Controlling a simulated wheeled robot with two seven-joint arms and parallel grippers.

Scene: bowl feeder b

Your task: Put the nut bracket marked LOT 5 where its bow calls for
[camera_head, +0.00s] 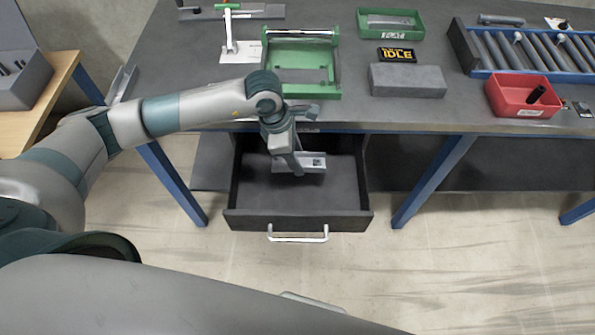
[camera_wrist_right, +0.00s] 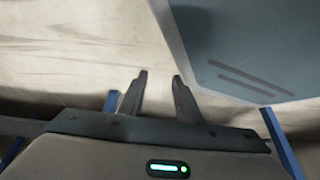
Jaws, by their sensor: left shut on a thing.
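My left arm reaches over an open drawer (camera_head: 262,195) under the bench. My left gripper (camera_head: 296,168) points down into it and is shut on a small silver-grey metal bracket (camera_head: 314,161) with a hole or nut in it. The bracket is inside the drawer's outline; I cannot tell whether it touches the drawer floor. Its LOT mark is not readable, and the gripper hides part of it. My right gripper (camera_wrist_right: 160,82) shows only in the right wrist view, with its fingers apart and nothing between them.
On the bench (camera_head: 340,112) stand a green fixture frame (camera_head: 334,75), a grey block (camera_head: 408,81), a black IDLE sign (camera_head: 397,55), a green bin (camera_head: 390,33), a red bin (camera_head: 522,108) and a roller rack (camera_head: 470,60). A white-green lever clamp (camera_head: 229,35) stands at the back left.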

